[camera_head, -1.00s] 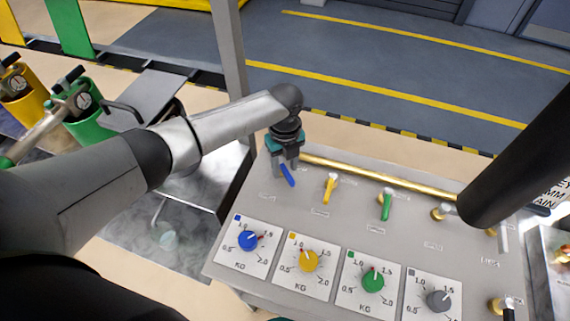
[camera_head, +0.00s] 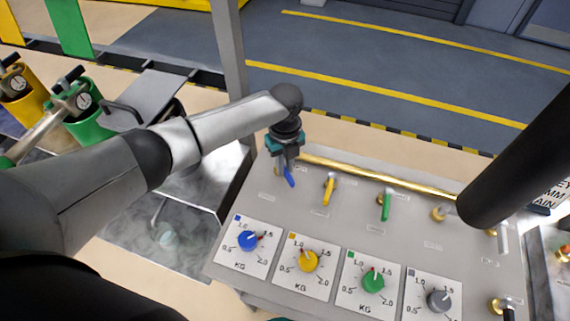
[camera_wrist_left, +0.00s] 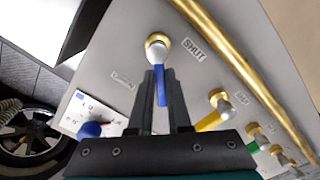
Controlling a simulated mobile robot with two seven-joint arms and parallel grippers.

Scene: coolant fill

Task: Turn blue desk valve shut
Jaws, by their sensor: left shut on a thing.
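The blue desk valve has a blue lever handle (camera_head: 290,178) at the far left of the valve row on the grey desk panel. In the left wrist view its brass and white hub (camera_wrist_left: 157,45) shows beyond the fingertips, and the blue lever (camera_wrist_left: 161,92) lies between the two fingers. My left gripper (camera_head: 287,164) is shut on this lever from above; it also shows in the left wrist view (camera_wrist_left: 162,80). A "SHUT" label (camera_wrist_left: 194,49) is on the panel to the right of the hub. The right gripper is not in view.
Yellow (camera_head: 329,190) and green (camera_head: 386,206) valve levers stand to the right in the same row. A brass pipe (camera_head: 385,181) runs behind them. Blue (camera_head: 248,240), yellow (camera_head: 308,261), green (camera_head: 373,281) and grey (camera_head: 438,300) dials are in front.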

